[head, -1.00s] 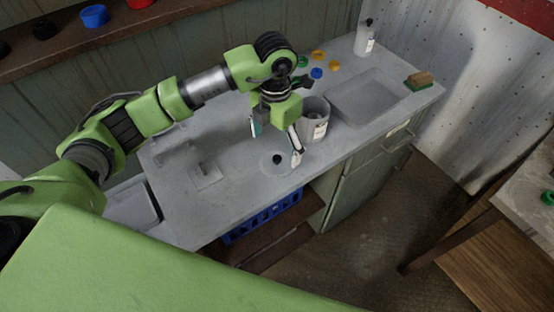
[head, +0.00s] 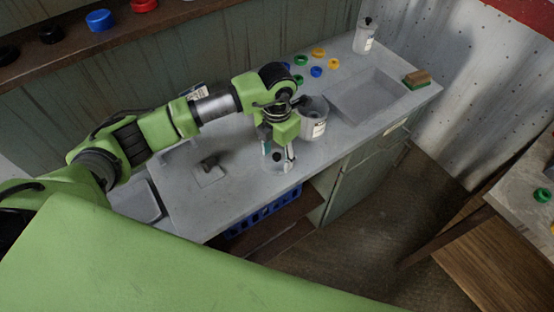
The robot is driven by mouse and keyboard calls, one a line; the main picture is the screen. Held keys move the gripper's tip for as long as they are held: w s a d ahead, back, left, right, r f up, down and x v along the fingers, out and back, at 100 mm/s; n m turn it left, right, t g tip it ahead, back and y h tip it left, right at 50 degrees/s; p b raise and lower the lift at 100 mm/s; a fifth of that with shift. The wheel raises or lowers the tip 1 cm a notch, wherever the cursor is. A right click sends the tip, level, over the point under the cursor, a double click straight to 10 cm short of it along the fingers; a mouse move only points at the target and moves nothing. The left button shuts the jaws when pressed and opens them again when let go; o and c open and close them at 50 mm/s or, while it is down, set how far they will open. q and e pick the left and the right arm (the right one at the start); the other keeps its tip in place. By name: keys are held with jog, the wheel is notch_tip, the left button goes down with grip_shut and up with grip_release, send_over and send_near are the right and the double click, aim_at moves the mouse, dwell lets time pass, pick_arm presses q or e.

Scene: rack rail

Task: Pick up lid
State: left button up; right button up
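The lid (head: 273,169) is a round grey disc with a small dark knob, near the front edge of the grey counter. My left gripper (head: 278,153) points down over it, with one finger on each side of the knob. The fingers stand apart, and gaps seem to show between them and the knob; contact is too small to judge. The fingers hide part of the lid. A grey canister (head: 314,128) with a white label and an open top stands just behind and right of the gripper. My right gripper is out of view.
The grey counter (head: 235,194) has a sunken basin to the right. Several coloured rings and a white bottle (head: 365,36) stand at the back. A sponge (head: 417,79) lies at the right edge. A square plate with a dark handle (head: 209,170) lies left of the lid.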

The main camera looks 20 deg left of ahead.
pick_arm(q)
jog(key=shift+s+f, duration=0.25)
jog(key=shift+s, duration=0.05)
grip_shut()
jog(key=shift+f, duration=0.1)
